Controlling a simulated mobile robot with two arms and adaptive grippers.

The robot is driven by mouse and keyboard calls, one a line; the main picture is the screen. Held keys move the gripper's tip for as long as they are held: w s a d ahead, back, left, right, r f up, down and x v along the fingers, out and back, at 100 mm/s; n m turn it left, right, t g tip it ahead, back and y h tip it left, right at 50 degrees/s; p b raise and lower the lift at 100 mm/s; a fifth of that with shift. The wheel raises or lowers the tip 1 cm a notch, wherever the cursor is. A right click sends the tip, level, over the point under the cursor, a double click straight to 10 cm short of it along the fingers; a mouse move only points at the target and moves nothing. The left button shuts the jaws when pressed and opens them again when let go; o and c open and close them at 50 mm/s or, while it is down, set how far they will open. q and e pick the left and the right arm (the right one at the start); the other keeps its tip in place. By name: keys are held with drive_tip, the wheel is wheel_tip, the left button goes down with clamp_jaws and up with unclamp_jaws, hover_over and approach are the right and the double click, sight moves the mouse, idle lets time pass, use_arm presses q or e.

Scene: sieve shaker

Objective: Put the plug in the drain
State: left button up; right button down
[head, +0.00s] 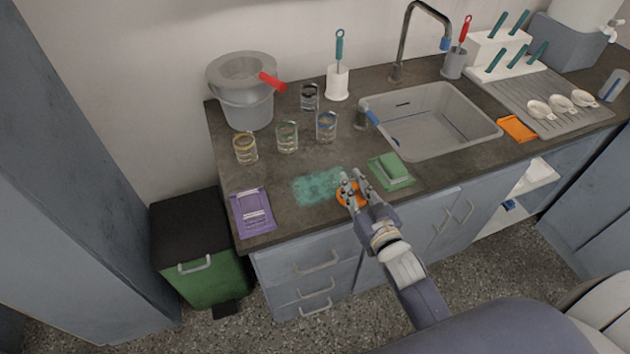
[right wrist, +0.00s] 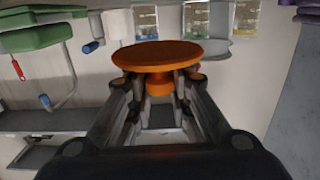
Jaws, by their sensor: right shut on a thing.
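The orange plug (head: 349,204) is a round disc with a short knob. In the right wrist view the fingers (right wrist: 159,84) clasp the knob under the wide orange disc (right wrist: 158,55). The grey sink basin (head: 462,128) is set in the counter, up and to the right of the gripper. I cannot make out the drain opening in the basin. My left gripper is not in view.
A dark faucet (head: 404,42) arches behind the basin. Several glasses (head: 287,137) stand to the left, with a teal spill (head: 318,186) in front.

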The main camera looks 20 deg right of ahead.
drive_tip(key=b, duration=0.4)
hover_over(319, 190)
drive_tip(key=shift+w+f, duration=0.15)
drive_tip(key=shift+f, duration=0.4)
wheel_tip(319, 190, down, 4)
drive_tip(key=b, duration=0.3)
drive_tip(key=shift+r, duration=0.25)
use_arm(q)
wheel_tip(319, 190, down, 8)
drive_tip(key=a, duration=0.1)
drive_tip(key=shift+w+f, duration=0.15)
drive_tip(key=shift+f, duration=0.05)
use_arm(e)
drive_tip(key=shift+r, duration=0.1)
drive_tip(key=shift+f+b, duration=0.2)
drive_tip(key=shift+b, duration=0.1)
drive_tip(key=c, duration=1.4)
unclamp_jaws()
drive_tip(key=shift+c, duration=0.2)
